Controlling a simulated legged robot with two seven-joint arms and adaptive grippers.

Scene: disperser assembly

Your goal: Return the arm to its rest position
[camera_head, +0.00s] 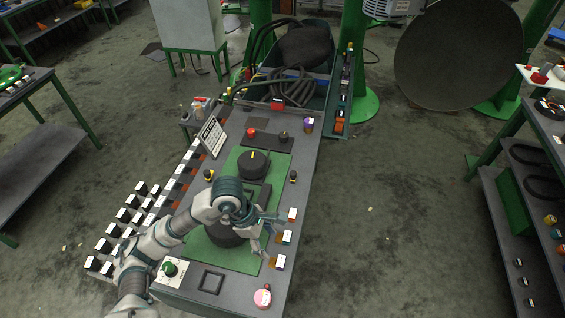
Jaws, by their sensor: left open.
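My left arm comes in from the lower left and reaches over the workbench (305,165). My left gripper (270,234) is open, with its fingers spread toward the right above the green mat (222,258). I see nothing between the fingers. A dark round part (222,236) sits on the mat below the gripper and is partly hidden by my arm. Another dark round part (254,165) with a yellow mark stands farther back on the mat. My right gripper is not in view.
Several black-and-white blocks (124,215) line the bench's left side. Small labelled blocks (287,237) stand along its right edge, with a pink round item (262,298) at the front. A bin of dark hoses (290,88) is at the back. Shelves (510,215) stand right; open floor lies between.

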